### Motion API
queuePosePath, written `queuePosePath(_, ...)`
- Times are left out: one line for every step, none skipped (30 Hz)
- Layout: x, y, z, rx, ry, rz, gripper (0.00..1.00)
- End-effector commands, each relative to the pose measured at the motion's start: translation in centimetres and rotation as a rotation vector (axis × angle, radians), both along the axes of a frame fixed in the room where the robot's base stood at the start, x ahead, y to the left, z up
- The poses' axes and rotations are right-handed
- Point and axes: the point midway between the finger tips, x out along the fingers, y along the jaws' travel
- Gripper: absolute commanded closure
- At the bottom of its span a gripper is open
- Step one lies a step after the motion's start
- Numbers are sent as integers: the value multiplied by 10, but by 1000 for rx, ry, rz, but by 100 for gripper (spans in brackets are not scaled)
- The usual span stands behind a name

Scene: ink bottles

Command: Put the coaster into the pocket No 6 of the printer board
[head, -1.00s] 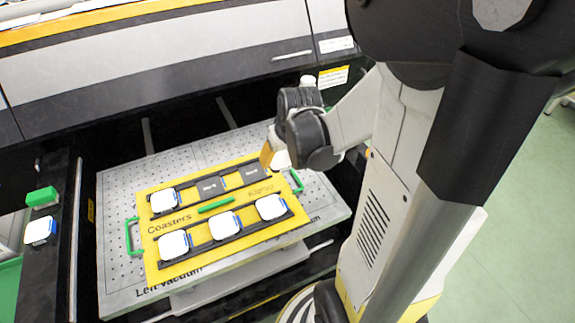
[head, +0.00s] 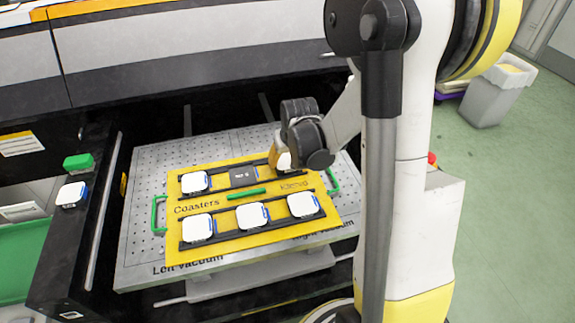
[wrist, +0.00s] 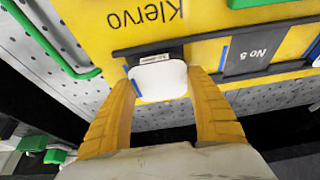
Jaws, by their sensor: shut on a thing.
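My gripper (head: 285,158) is shut on a white rounded-square coaster (wrist: 158,80) at the back right of the yellow printer board (head: 243,212). In the wrist view the two yellow fingers grip its sides. The coaster is over pocket No 6, next to the empty dark pocket No 5 (wrist: 250,55), and covers most of that pocket. A strip of its printed label (wrist: 155,59) shows at the coaster's edge. I cannot tell whether the coaster is seated or just above. Pocket No 5 also shows in the head view (head: 243,177).
White coasters fill the front row (head: 252,216) and the back-left pocket (head: 195,182). Green handles (head: 332,182) stand at the board's sides, with a green bar (head: 247,192) in the middle. Another coaster (head: 72,194) and a green block (head: 79,161) lie on the black ledge at left.

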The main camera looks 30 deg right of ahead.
Motion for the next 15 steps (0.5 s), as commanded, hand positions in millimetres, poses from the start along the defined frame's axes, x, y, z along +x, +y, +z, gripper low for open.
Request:
queuePosePath(0, 0, -10, 0, 0, 0, 71)
queuePosePath(0, 0, -11, 0, 0, 0, 71)
queuePosePath(0, 0, -12, 0, 0, 0, 71)
queuePosePath(0, 0, -11, 0, 0, 0, 71)
queuePosePath(0, 0, -10, 0, 0, 0, 71)
queuePosePath(0, 0, -10, 0, 0, 0, 71)
queuePosePath(0, 0, -9, 0, 0, 0, 71)
queuePosePath(0, 0, -9, 0, 0, 0, 71)
queuePosePath(0, 0, -10, 0, 0, 0, 71)
queuePosePath(0, 0, -11, 0, 0, 0, 71)
queuePosePath(0, 0, -12, 0, 0, 0, 71)
queuePosePath(0, 0, -14, 0, 0, 0, 71)
queuePosePath(0, 0, -14, 0, 0, 0, 33)
queuePosePath(0, 0, -13, 0, 0, 0, 24)
queuePosePath(0, 0, -13, 0, 0, 0, 15)
